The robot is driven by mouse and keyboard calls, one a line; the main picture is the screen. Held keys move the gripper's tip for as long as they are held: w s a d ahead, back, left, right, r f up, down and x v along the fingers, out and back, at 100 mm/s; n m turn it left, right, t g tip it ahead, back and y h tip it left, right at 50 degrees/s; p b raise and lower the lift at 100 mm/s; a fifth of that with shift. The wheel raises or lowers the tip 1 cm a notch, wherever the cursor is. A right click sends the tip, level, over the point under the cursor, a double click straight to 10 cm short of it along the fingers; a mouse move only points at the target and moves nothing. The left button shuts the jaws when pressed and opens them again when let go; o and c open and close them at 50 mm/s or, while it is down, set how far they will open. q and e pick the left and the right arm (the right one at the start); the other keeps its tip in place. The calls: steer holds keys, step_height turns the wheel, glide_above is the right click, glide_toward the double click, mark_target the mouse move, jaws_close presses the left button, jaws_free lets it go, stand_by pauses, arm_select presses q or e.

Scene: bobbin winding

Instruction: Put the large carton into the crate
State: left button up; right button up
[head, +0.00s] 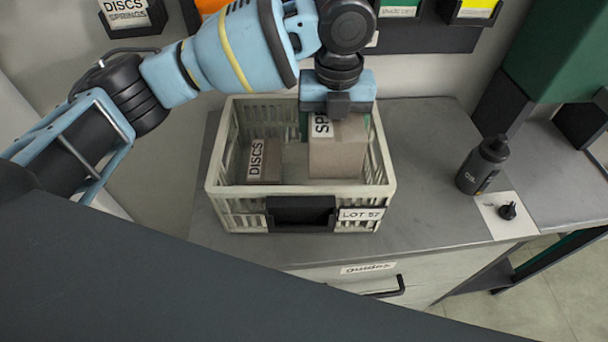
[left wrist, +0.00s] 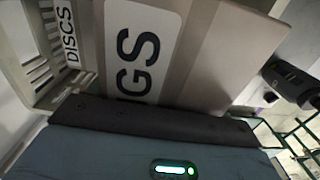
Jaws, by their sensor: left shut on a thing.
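The large carton (head: 338,152) is a brown box with a white label starting "SP"; in the left wrist view the carton (left wrist: 215,50) shows label letters ending "GS". It is inside the right part of the pale crate (head: 222,180), its top near the rim level. I cannot tell whether it touches the crate floor. My left gripper (head: 338,112) points down from above and is shut on the carton at its top. In the left wrist view a dark finger edge (left wrist: 150,122) lies against it. My right gripper is not in view.
A smaller carton labelled DISCS (head: 264,162) lies in the crate's left part. A dark bottle (head: 483,165) and a small black part (head: 507,211) on a white card stand right of the crate on the grey worktop (head: 430,150). Labelled bins (head: 130,14) hang behind.

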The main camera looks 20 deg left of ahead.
arm_select(q)
steer(key=shift+f, duration=4.95)
steer(key=shift+f, duration=0.6)
steer(key=o, duration=1.3)
steer(key=shift+c, duration=0.2)
steer(key=shift+r, duration=0.1)
step_height(320, 180, up, 13)
steer(key=shift+f, duration=0.1)
